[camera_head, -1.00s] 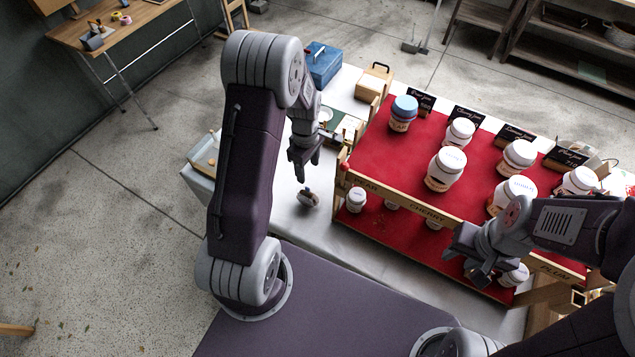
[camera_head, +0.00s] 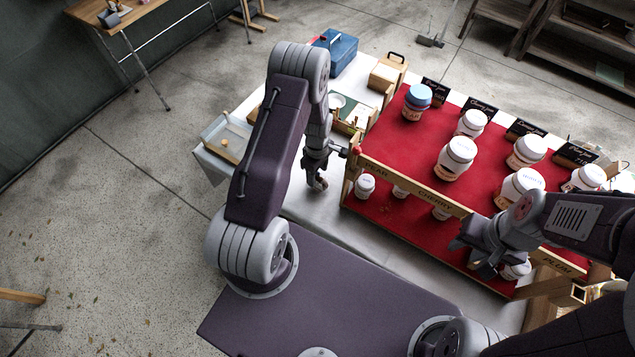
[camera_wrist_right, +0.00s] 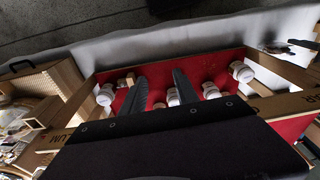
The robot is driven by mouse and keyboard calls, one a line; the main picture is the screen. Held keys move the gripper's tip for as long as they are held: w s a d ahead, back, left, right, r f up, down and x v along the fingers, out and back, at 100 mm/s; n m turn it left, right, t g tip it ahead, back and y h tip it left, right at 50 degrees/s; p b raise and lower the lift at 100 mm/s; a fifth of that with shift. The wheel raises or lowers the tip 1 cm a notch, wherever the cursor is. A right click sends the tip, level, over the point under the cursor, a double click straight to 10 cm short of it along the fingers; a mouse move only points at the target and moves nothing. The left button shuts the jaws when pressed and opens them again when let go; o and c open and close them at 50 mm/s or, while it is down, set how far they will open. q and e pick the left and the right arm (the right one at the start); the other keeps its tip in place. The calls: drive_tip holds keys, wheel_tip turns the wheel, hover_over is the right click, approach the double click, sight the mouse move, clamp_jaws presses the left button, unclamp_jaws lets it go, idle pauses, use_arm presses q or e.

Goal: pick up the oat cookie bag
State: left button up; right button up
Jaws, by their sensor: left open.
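I cannot clearly make out an oat cookie bag. A small brownish item (camera_head: 321,184) shows at the fingertips of my left gripper (camera_head: 316,178), over the white table left of the red jar stand; it is too small to identify, and the fingers partly hide it. My left gripper points down and is open. I cannot tell whether it touches the item. My right gripper (camera_head: 474,258) is at the front of the stand's lower shelf. In the right wrist view its two dark fingers (camera_wrist_right: 160,95) are apart, with nothing seen between them but the shelf and jars behind.
The red two-level stand (camera_head: 390,150) holds several white-lidded jars and a blue-lidded jar (camera_head: 417,100). Its wooden front rail (camera_head: 400,185) is close to my left gripper. A clear tray (camera_head: 225,140), a blue box (camera_head: 336,50) and a wooden box (camera_head: 386,72) sit on the table.

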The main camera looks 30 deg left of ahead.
use_arm(q)
wheel_tip(320, 180, down, 4)
drive_tip(key=shift+w+f, duration=0.1)
drive_tip(key=shift+f, duration=0.05)
drive_tip(key=c, duration=1)
wheel_tip(320, 180, up, 18)
drive_tip(key=w+d+r+m, duration=0.2)
drive_tip(key=d+r+m, duration=0.1)
drive_tip(key=r+m, duration=0.3)
drive_tip(key=w+d+r+m, duration=0.3)
drive_tip(key=r+m, duration=0.3)
drive_tip(key=m, duration=0.4)
drive_tip(key=shift+d+m, duration=0.3)
drive_tip(key=shift+m, duration=0.1)
